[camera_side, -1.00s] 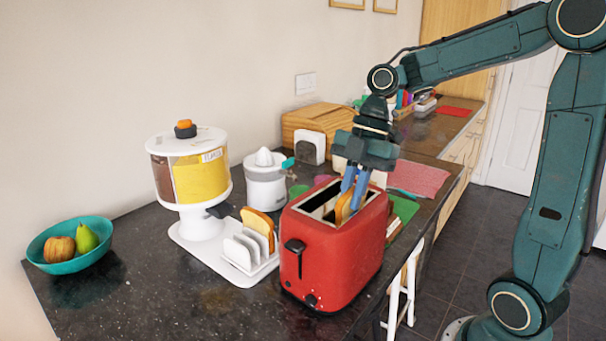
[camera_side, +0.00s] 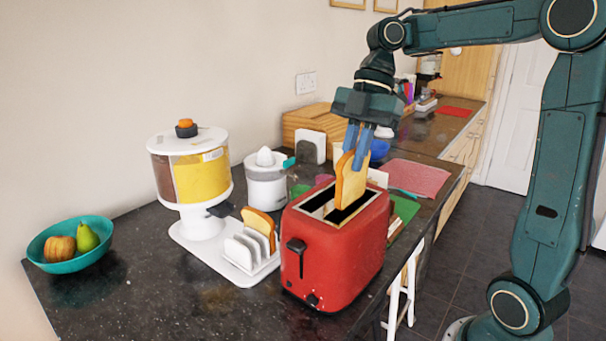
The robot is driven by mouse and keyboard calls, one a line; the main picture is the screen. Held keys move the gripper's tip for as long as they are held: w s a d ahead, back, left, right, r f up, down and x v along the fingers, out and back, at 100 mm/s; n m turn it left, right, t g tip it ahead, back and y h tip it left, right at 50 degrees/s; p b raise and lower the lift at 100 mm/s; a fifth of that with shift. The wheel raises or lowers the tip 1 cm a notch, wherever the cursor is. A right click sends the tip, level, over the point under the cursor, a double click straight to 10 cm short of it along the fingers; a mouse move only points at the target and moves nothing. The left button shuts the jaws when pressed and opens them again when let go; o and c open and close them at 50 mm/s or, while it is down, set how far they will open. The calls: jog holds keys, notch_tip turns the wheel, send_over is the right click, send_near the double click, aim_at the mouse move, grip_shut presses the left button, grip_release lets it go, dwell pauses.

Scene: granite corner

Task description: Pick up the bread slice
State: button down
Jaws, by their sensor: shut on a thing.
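My gripper (camera_side: 359,148) is shut on a bread slice (camera_side: 350,184) and holds it upright by its upper part. The slice is pale with a brown-orange crust. It is above the red toaster (camera_side: 335,252), mostly clear of the slot; its lower edge is at or just above the slot opening, and I cannot tell which. Another bread slice (camera_side: 258,221) stands in the white toast rack (camera_side: 247,263) left of the toaster.
A cereal dispenser (camera_side: 197,170) and a white juicer (camera_side: 265,183) stand behind the rack. A teal fruit bowl (camera_side: 70,262) is at the left. A wooden bread box (camera_side: 312,118) stands at the back. The front left of the dark counter is clear.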

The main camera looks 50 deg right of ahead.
jog(key=shift+r, duration=0.45)
dwell(0.6)
jog(key=w+a+m+t, duration=0.1)
jog(key=w+a+m, duration=0.15)
jog(key=w, duration=0.25)
jog(key=w+a+f+m+t+h, duration=0.1)
jog(key=w+m, duration=0.2)
jog(key=w, duration=0.1)
jog(key=w+a+m+t, duration=0.1)
jog(key=w+m, duration=0.2)
jog(key=w, duration=0.2)
jog(key=w+a+f+m+t+h, duration=0.1)
jog(key=w+a+f+m+h, duration=0.2)
jog(key=m, duration=0.6)
jog(key=shift+w+a+f+m+h, duration=0.4)
jog(key=shift+w+a+f, duration=0.75)
jog(key=shift+w+f, duration=0.85)
jog(key=shift+s+f, duration=0.1)
jog(key=shift+f, duration=0.15)
notch_tip(320, 180, down, 9)
